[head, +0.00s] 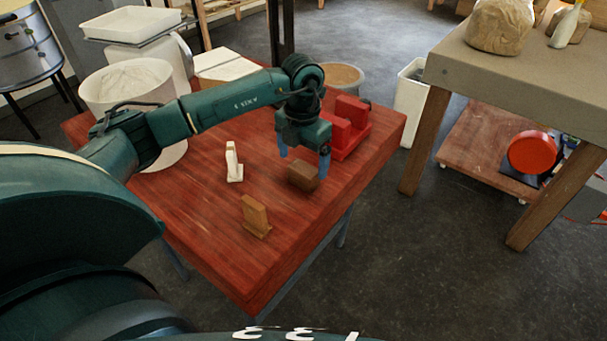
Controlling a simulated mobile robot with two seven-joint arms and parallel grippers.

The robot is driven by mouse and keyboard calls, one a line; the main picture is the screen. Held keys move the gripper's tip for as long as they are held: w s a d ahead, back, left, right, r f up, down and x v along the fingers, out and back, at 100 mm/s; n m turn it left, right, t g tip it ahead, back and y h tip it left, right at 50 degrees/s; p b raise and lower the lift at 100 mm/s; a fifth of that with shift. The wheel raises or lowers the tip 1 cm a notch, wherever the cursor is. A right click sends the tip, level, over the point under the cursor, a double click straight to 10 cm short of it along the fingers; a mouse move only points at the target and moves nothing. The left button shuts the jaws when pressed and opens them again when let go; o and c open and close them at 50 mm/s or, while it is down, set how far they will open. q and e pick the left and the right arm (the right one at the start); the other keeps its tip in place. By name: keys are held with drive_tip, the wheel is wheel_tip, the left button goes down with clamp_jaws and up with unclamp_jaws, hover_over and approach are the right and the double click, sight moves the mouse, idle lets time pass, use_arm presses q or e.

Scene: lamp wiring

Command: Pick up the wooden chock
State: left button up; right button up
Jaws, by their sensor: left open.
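The wooden chock (303,178), a small dark brown block, lies on the red-brown wooden table (215,235) near its right side. My left gripper (304,161) points down over it with its blue fingers apart. The fingertips show just above and to either side of the block; I cannot tell whether they touch it. Nothing is held between them. My right gripper is not in view.
A tan upright wooden piece (257,216) and a white upright piece (233,163) stand on the table left of the chock. A red cradle-shaped holder (349,128) stands close behind the gripper. The table's front is clear.

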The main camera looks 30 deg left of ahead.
sight(303, 168)
use_arm(q)
wheel_tip(303, 168, down, 5)
drive_tip(key=shift+r+p, duration=0.15)
drive_tip(key=shift+p, duration=0.15)
drive_tip(key=c, duration=1.1)
